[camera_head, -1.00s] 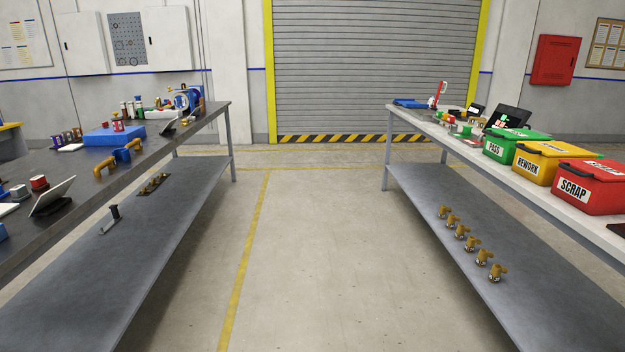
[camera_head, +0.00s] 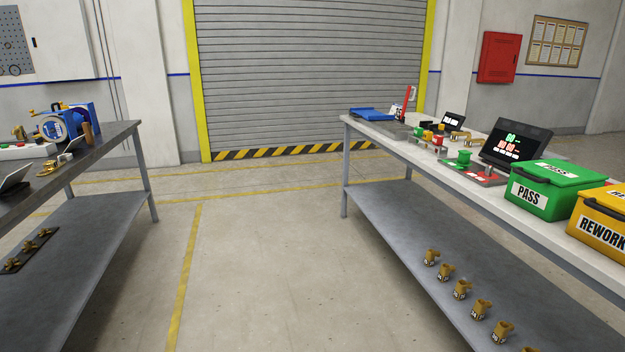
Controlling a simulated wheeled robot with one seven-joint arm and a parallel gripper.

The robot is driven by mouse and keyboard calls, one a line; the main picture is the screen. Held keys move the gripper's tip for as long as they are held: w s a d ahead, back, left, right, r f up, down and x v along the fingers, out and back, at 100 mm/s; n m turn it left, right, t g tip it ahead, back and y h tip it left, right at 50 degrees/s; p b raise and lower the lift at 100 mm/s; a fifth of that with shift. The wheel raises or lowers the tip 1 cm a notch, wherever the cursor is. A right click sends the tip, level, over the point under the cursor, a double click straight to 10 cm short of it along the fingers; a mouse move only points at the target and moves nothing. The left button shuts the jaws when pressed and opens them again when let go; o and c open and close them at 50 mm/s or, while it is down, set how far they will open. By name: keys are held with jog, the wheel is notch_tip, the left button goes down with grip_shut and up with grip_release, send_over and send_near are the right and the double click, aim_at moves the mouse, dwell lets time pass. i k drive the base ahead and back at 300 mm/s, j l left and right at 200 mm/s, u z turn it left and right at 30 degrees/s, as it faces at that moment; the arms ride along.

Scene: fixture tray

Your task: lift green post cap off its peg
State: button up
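On the right bench, a green knob-like piece (camera_head: 464,157) stands on a flat red and grey plate (camera_head: 484,176) in front of a display. My gripper is not in view.
The right bench (camera_head: 360,128) also holds a green PASS bin (camera_head: 540,193), a yellow REWORK bin (camera_head: 601,232), a display (camera_head: 516,146) and a blue tray (camera_head: 371,114). Brass fittings (camera_head: 462,289) line its lower shelf. The left bench (camera_head: 105,140) is across a clear floor aisle.

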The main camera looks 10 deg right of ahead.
aim_at(464, 155)
jog(key=i+z, duration=0.45)
jog(key=i+j+z, duration=0.2)
jog(key=i+z, duration=0.25)
jog(key=i, duration=0.2)
jog(key=i+j, duration=0.15)
